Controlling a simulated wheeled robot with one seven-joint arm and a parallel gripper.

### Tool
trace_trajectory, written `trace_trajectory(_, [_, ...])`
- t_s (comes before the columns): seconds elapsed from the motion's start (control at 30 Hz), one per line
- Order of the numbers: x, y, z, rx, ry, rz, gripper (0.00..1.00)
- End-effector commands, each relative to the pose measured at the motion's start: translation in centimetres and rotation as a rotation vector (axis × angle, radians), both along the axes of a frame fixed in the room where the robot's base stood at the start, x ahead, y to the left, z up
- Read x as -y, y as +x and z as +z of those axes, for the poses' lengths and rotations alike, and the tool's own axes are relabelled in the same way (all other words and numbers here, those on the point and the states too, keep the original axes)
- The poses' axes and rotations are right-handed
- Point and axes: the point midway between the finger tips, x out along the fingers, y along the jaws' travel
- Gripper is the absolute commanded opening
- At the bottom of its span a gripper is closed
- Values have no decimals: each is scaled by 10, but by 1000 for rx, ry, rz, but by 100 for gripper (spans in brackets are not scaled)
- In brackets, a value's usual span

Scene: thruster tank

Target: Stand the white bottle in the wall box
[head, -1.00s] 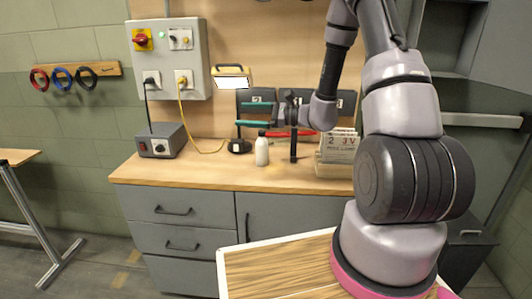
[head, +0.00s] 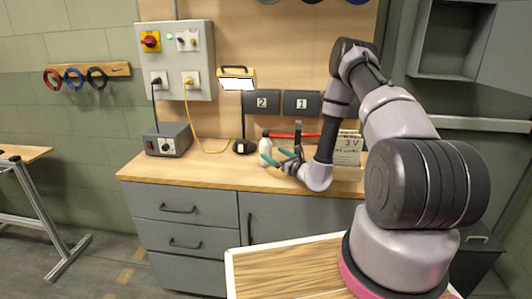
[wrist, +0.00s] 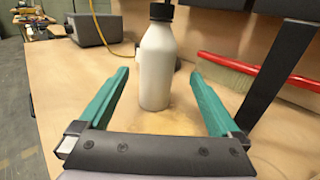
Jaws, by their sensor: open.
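The white bottle (head: 265,146) with a black cap stands upright on the wooden bench top. My gripper (head: 275,156) is open and low over the bench, its teal fingers at the bottle. In the wrist view the bottle (wrist: 157,66) stands between the spread fingers, with a gap on each side. It is not gripped. An open grey box (head: 449,42) hangs on the wall at upper right; its inside looks empty from here. Two dark wall panels or bins, marked 2 (head: 262,101) and 1 (head: 301,103), are behind the bench.
A lamp (head: 238,80) and a grey power unit (head: 168,139) stand left of the bottle. A red brush (wrist: 235,72) lies behind it. A dark upright bar (wrist: 283,62) and a card holder (head: 347,150) are to the right. The bench's front left is clear.

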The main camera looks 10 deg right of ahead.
Motion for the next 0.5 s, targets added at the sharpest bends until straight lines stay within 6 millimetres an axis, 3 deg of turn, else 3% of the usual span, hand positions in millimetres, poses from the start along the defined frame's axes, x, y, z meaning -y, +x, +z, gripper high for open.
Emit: trace_trajectory(0.5, [-28, 47, -3, 0, 0, 1, 99])
